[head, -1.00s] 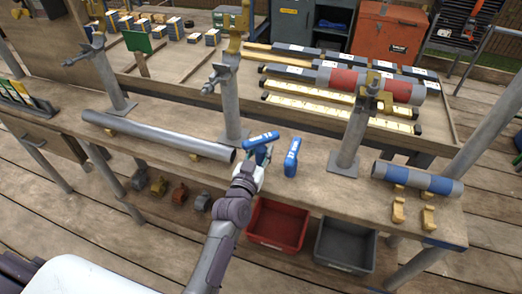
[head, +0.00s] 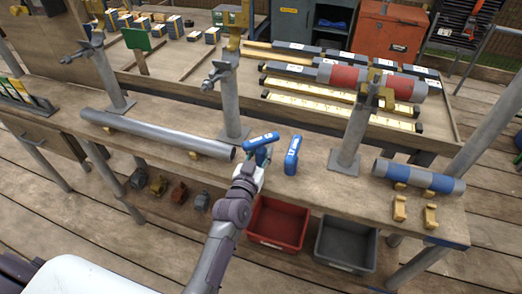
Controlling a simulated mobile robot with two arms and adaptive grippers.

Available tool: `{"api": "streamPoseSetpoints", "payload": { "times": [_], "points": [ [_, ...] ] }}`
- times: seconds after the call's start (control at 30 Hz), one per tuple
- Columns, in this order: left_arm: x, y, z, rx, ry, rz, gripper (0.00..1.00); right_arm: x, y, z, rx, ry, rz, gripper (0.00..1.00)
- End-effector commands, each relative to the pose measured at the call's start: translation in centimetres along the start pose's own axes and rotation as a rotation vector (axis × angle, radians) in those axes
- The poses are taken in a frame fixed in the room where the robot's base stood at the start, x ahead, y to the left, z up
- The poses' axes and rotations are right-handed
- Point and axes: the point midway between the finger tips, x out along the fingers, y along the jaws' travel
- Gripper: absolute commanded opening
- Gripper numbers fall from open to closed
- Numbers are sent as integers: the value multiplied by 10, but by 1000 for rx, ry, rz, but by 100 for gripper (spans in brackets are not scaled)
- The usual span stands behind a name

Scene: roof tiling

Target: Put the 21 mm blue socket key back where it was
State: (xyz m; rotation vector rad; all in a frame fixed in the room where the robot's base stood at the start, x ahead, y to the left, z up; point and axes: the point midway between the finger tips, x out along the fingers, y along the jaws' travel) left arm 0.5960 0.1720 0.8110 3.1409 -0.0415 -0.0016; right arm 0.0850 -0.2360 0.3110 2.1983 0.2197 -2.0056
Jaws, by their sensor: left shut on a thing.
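A blue socket key (head: 261,139) is in my left gripper (head: 258,157), just above the front part of the workbench. The gripper is shut on it, and the key lies nearly level, its right end tipped up a little. A second blue key (head: 292,155) stands close to the right of the gripper, apart from it, with a white size label. I cannot read either label surely, so I cannot tell the sizes apart. The fingertips are partly hidden behind the held key. My right gripper is not in view.
A long grey pipe (head: 155,134) lies left of the gripper. Upright posts with clamps (head: 347,120) rise from the bench. A blue-banded pipe (head: 417,176) lies at right. A red bin (head: 279,223) and a grey bin (head: 346,244) are below the front edge.

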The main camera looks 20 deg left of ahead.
Motion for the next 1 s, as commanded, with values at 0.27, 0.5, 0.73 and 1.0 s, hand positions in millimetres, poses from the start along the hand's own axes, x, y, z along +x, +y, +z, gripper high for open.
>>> {"api": "streamPoseSetpoints", "payload": {
  "times": [0.27,0.5,0.73,1.0],
  "points": [
    [0,0,1,0,2,0,61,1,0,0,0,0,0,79],
    [0,0,2,0,1,0,63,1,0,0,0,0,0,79],
    [-14,0,4,1,-2,0,63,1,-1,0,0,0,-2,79],
    [-70,0,4,3,-3,0,63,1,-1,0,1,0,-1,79]
  ]
}}
